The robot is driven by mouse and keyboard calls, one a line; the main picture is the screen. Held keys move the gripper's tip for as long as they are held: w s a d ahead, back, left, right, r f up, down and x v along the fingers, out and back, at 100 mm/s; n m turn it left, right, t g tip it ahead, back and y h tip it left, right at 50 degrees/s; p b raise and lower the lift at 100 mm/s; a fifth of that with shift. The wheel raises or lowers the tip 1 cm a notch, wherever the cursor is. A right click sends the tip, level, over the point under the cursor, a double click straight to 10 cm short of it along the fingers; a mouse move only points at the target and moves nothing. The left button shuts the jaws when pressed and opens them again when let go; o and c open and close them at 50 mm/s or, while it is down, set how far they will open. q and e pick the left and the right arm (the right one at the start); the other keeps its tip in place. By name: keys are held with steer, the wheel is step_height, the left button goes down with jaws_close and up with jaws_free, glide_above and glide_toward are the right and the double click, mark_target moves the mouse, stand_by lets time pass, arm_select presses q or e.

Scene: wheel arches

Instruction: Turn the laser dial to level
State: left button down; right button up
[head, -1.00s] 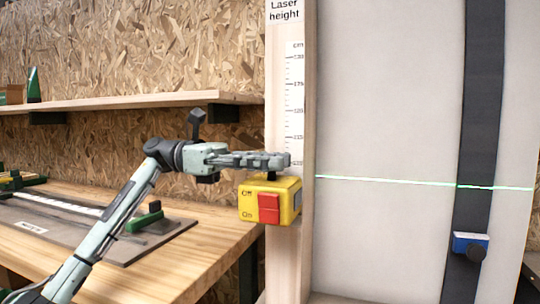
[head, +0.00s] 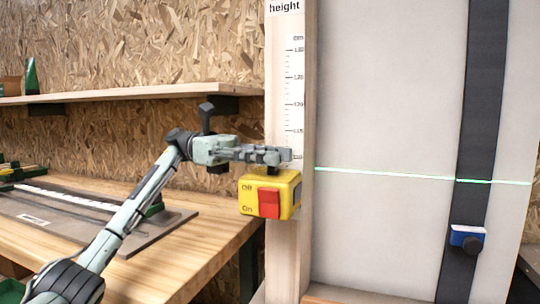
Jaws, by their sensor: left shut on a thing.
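The yellow switch box (head: 262,203) with a red rocker between "Off" and "On" is fixed to the wooden post. A small dark dial (head: 257,173) shows on its top, partly hidden by my fingers. My left gripper (head: 274,156) reaches in from the left just above the box, its fingers closed around the dial's upper part. The green laser line (head: 400,175) crosses the pale board and slopes slightly down to the right in the picture. My right gripper is not in view.
A blue block with a black knob (head: 467,238) sits on the dark vertical strip (head: 481,90) at the right. A wooden bench (head: 200,250) with a dark board stands at the left, below a shelf (head: 130,92). Space before the pale board (head: 385,70) is clear.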

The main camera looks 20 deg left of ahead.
arm_select(q)
steer(key=c, duration=1.2)
jaws_free()
steer(key=v, duration=0.7)
steer(key=shift+a, duration=0.25)
steer(key=shift+f, duration=0.1)
